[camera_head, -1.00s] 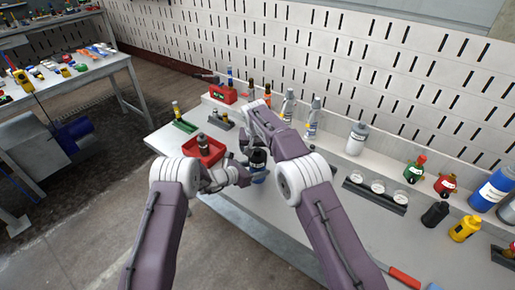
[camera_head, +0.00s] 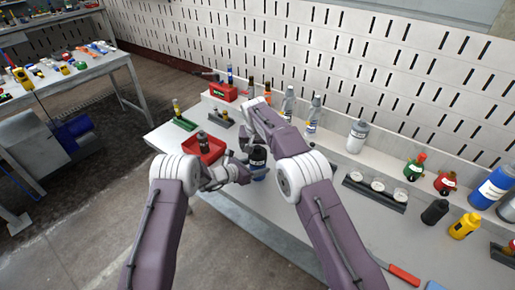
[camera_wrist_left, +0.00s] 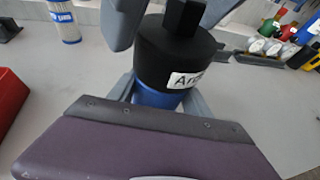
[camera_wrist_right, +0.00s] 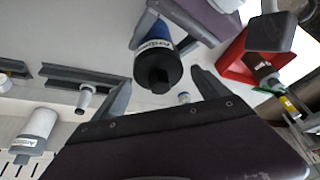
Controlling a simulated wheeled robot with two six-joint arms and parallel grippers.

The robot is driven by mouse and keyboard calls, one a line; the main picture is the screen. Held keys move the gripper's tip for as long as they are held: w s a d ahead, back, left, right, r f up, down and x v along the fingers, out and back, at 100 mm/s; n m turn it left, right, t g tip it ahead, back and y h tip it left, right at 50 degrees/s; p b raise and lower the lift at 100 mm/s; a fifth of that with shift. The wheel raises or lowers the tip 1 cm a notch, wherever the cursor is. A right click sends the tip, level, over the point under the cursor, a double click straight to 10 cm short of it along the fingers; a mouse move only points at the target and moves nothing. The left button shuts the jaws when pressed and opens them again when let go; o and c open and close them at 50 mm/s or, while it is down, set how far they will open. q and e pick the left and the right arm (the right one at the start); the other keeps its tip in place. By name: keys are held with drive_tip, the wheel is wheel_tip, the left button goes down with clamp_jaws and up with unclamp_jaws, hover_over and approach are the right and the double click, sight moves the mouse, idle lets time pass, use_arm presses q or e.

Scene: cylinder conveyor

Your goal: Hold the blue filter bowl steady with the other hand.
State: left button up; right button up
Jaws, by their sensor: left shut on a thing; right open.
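My right gripper (camera_wrist_right: 160,92) is open and empty. In the right wrist view the cap (camera_wrist_right: 158,68) lies just beyond its spread fingers, apparently not clasped. Its fingers also show beside the cap's upper part in the left wrist view. The bowl's lower end is hidden.
A red tray (camera_head: 216,158) with a dark cylinder (camera_head: 203,141) sits left of the bowl. A white cartridge with a blue end (camera_wrist_left: 64,20) stands behind it. Bottles line the bench's back, and a dark rack of gauges (camera_head: 375,191) lies to the right. Bare bench lies between.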

drive_tip(key=shift+r, duration=1.3)
drive_tip(key=n+y, duration=0.1)
drive_tip(key=n, duration=0.2)
drive_tip(key=n+y, duration=0.1)
drive_tip(key=n, duration=0.2)
drive_tip(key=shift+g, duration=0.3)
drive_tip(key=shift+f, duration=1.3)
